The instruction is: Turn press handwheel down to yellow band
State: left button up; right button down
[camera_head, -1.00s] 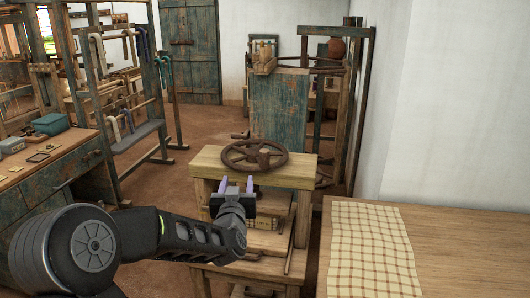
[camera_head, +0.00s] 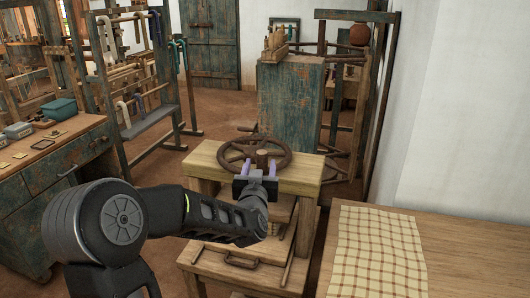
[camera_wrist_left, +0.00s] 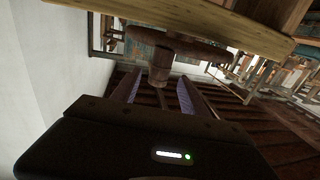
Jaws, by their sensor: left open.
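The press handwheel (camera_head: 229,153), a dark brown spoked ring, lies flat above the pale wooden press top (camera_head: 303,172). A stubby brown post (camera_head: 262,158) stands at the wheel's near side or middle; I cannot tell which. My left gripper (camera_head: 258,167) is open at the wheel's near edge, its two purple fingers pointing at it. In the left wrist view the post (camera_wrist_left: 160,68) appears between and beyond the fingertips, with the wheel rim (camera_wrist_left: 190,48) behind it. Contact cannot be made out. I cannot make out a yellow band. My right gripper is out of view.
A wooden table (camera_head: 470,255) with a checked cloth (camera_head: 378,255) stands right of the press. A worn blue-green cabinet (camera_head: 290,105) is behind it. A workbench (camera_head: 65,165) with small boxes is at the left. Bare floor shows between workbench and press.

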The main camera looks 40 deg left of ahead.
aim_at(263, 153)
pick_arm(q)
jog(key=shift+w+a+f, duration=0.1)
jog(key=shift+w, duration=0.15)
jog(key=p+x, duration=0.2)
jog(key=x, duration=0.4)
jog(key=shift+w+a, duration=0.15)
jog(key=shift+w, duration=0.05)
jog(key=shift+w+a+p, duration=0.25)
jog(key=shift+w+p, duration=0.05)
jog(key=shift+w, duration=0.1)
grip_shut()
dwell(0.9)
